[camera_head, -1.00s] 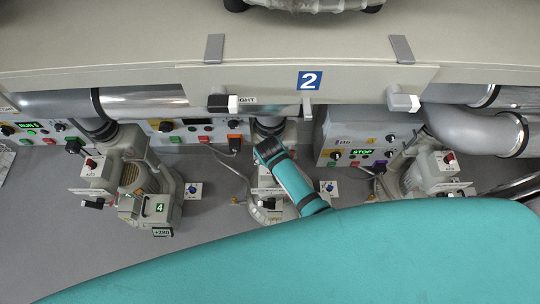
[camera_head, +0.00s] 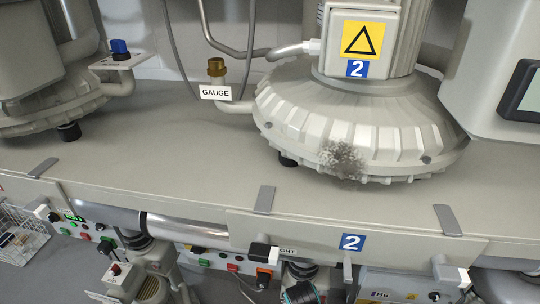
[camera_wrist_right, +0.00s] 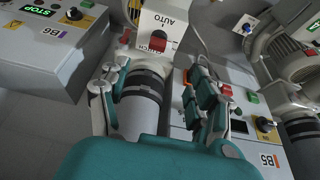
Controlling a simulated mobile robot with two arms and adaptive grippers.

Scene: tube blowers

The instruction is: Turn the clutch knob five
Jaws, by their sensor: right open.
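A red knob (camera_wrist_right: 158,42) sits on a pale housing (camera_wrist_right: 172,20) labelled AUTO at the top middle of the right wrist view. A second printed word beside the knob is partly hidden and looks like CLUTCH. My right gripper (camera_wrist_right: 157,70) is open, with its fingers apart on either side of a grey cylinder (camera_wrist_right: 140,108) with dark bands. The knob lies just beyond the fingertips, and I see no contact with it. In the head view only a dark part of my right arm shows at the bottom edge. My left gripper is not in view.
In the right wrist view, panel B6 (camera_wrist_right: 52,52) is at left and panel B5 (camera_wrist_right: 240,150) at right, close to the right finger. A motor (camera_wrist_right: 290,55) stands at upper right. In the head view a large blower (camera_head: 350,120) sits on the shelf (camera_head: 150,160) above the panels.

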